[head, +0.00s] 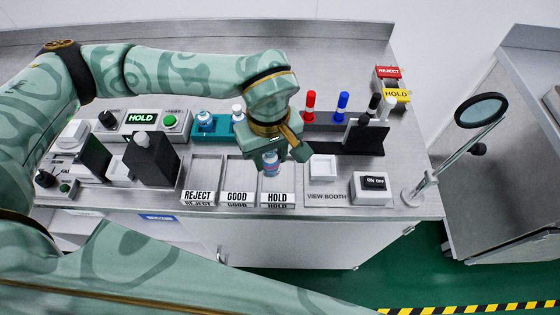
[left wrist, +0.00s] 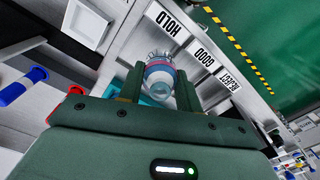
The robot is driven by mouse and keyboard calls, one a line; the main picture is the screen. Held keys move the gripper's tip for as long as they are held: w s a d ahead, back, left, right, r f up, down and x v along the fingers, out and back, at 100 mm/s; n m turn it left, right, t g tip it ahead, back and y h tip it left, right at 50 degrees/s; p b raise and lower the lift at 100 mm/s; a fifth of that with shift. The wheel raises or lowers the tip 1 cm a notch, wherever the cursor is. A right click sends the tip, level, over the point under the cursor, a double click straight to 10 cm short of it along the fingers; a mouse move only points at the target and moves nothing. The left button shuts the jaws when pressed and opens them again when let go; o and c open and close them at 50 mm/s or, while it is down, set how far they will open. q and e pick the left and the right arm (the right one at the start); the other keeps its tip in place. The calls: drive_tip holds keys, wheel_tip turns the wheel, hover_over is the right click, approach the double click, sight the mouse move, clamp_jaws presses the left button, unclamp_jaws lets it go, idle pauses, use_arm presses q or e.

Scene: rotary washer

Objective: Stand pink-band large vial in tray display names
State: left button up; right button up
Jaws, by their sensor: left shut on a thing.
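The large vial (head: 270,164) is clear, with a pink band and some blue. In the left wrist view the vial (left wrist: 159,72) sits between the two fingers. My left gripper (head: 279,156) is shut on it, over the tray labelled HOLD (head: 277,198). I cannot tell whether the vial's base touches the tray. The display (head: 141,118) reads HOLD. Trays labelled GOOD (head: 237,197) and REJECT (head: 198,196) lie to the left of the HOLD tray. My right gripper is not in view.
A teal rack (head: 205,136) with small vials stands behind the trays. Red and blue capped markers (head: 342,105) and a dark stand (head: 364,138) are at the right rear. The view booth's white pad (head: 322,167) is right of the HOLD tray. A magnifier (head: 482,110) stands at the bench's right end.

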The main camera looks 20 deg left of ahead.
sight(277, 156)
use_arm(q)
drive_tip(key=f, duration=0.1)
drive_tip(key=w+f, duration=0.2)
drive_tip(key=shift+w+d+f+b, duration=0.1)
drive_tip(key=shift+w+d+b, duration=0.1)
drive_tip(key=shift+d+b, duration=0.1)
drive_tip(key=f, duration=0.3)
drive_tip(key=shift+w+f+b, duration=0.2)
drive_tip(key=shift+f+b, duration=0.1)
drive_tip(key=shift+b, duration=0.1)
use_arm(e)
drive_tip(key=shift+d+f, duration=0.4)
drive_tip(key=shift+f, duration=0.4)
use_arm(q)
drive_tip(key=o, duration=1.1)
drive_tip(key=shift+f, duration=0.1)
drive_tip(key=shift+c, duration=0.2)
wheel_tip(277, 156, up, 12)
drive_tip(key=p, duration=0.2)
drive_tip(key=shift+r, duration=0.2)
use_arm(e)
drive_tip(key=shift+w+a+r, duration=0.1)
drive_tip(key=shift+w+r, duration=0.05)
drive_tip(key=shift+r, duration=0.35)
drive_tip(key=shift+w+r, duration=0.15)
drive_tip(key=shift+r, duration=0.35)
